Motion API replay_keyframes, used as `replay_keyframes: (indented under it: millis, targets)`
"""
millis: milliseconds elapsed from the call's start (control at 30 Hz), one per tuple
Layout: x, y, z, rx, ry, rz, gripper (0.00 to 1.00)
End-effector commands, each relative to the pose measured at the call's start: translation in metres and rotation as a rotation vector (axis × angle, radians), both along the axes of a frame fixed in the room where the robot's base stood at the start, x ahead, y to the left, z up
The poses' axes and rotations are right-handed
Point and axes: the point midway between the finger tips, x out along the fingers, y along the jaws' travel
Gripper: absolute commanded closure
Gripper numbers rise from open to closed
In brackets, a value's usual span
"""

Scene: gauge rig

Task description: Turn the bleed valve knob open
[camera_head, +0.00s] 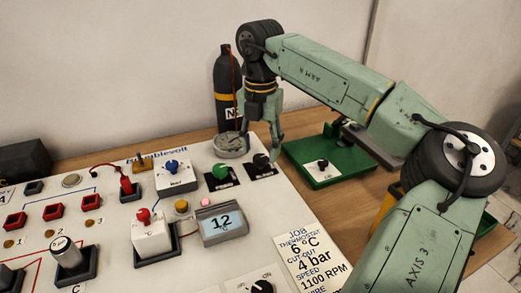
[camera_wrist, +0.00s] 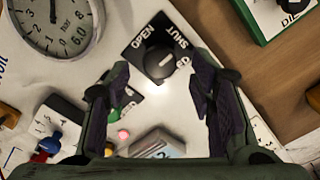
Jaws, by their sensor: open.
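The bleed valve knob is a round black knob (camera_wrist: 160,65) on a dark plate marked OPEN and SHUT, seen in the wrist view. A pale line crosses its top; I cannot tell surely which word it points to. In the head view the knob (camera_head: 262,160) sits at the far right of the white panel. My gripper (camera_wrist: 160,88) is open and points down at the panel. Its two fingers are apart, with the knob a little ahead of the tips, between their lines. In the head view my gripper (camera_head: 262,138) is just above the knob, partly in front of its surroundings.
A round bar gauge (camera_head: 231,145) stands close on the left, with a black gas cylinder (camera_head: 226,85) behind. A green knob (camera_head: 220,171) and blue knob (camera_head: 173,165) are nearby. A green tray (camera_head: 325,178) lies right. A grey display (camera_head: 222,222) is in front.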

Motion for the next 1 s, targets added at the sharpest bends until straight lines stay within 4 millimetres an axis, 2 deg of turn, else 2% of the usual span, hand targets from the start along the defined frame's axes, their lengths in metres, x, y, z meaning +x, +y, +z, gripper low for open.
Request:
replay_keyframes:
  millis: [200,533,1000]
  targets:
    - [0.000,0.000,-0.021,0.000,0.000,-0.001,0.50]
    - [0.000,0.000,-0.024,0.000,0.000,-0.001,0.51]
    - [0.000,0.000,-0.024,0.000,0.000,-0.001,0.82]
